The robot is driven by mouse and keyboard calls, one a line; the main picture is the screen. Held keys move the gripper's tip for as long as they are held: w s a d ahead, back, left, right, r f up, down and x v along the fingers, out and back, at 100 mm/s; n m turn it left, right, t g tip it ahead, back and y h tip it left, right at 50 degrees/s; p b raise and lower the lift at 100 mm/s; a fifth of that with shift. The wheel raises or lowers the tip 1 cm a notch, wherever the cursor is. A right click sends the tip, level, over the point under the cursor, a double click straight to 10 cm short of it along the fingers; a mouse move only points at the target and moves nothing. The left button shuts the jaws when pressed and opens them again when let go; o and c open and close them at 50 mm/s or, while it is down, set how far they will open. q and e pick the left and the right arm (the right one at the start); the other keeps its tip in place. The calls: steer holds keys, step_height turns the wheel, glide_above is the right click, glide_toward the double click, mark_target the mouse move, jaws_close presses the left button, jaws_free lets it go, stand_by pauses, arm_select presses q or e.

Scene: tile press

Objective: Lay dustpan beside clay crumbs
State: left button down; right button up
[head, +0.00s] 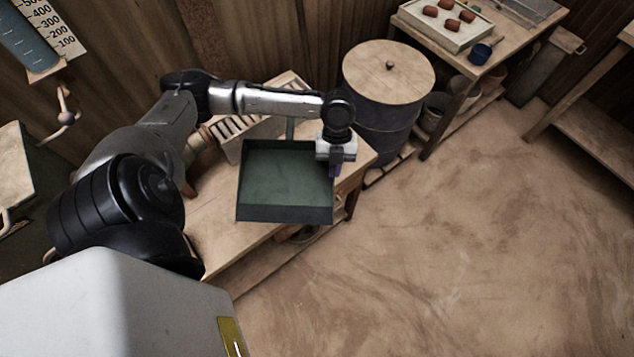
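The green dustpan (285,180) is near the middle of the head view, over the wooden bench. Its open side faces up and its thin handle (290,129) points to the back. Its front right corner reaches past the bench's front edge in the picture. My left gripper (337,170) is at the dustpan's right side wall, pointing down, with its fingers closed on that wall. The dustpan looks held above the bench top, though the gap is hard to judge. I cannot make out clay crumbs. My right gripper is not in view.
The wooden bench (215,218) carries a slatted rack (232,128) behind the dustpan. A lidded barrel (390,72) stands to its right. The floor (450,230) at right is open.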

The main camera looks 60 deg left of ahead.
arm_select(q)
steer(key=a+f+m+b, duration=0.1)
steer(key=f+m+b, duration=0.1)
steer(key=f, duration=0.1)
steer(key=s+a+f+m+g+y+b, duration=0.1)
steer(key=f+b, duration=0.1)
steer(key=s+a+f+m+b, duration=0.1)
steer(key=f+m+b, duration=0.1)
steer(key=f, duration=0.1)
steer(key=shift+a+f+m+g, duration=0.3)
steer(key=shift+a+f, duration=0.05)
steer(key=shift+m+y, duration=0.5)
steer(key=shift+m, duration=0.3)
steer(key=f+b, duration=0.2)
steer(key=b, duration=0.1)
steer(key=f+b, duration=0.3)
steer(key=b, duration=0.1)
steer(key=a+f+b, duration=0.1)
steer(key=f+b, duration=0.2)
steer(key=shift+s, duration=0.3)
steer(key=shift+f, duration=0.9)
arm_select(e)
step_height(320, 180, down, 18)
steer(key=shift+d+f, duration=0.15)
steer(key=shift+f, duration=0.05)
arm_select(q)
steer(key=c, duration=1.3)
jaws_free()
steer(key=shift+o, duration=0.2)
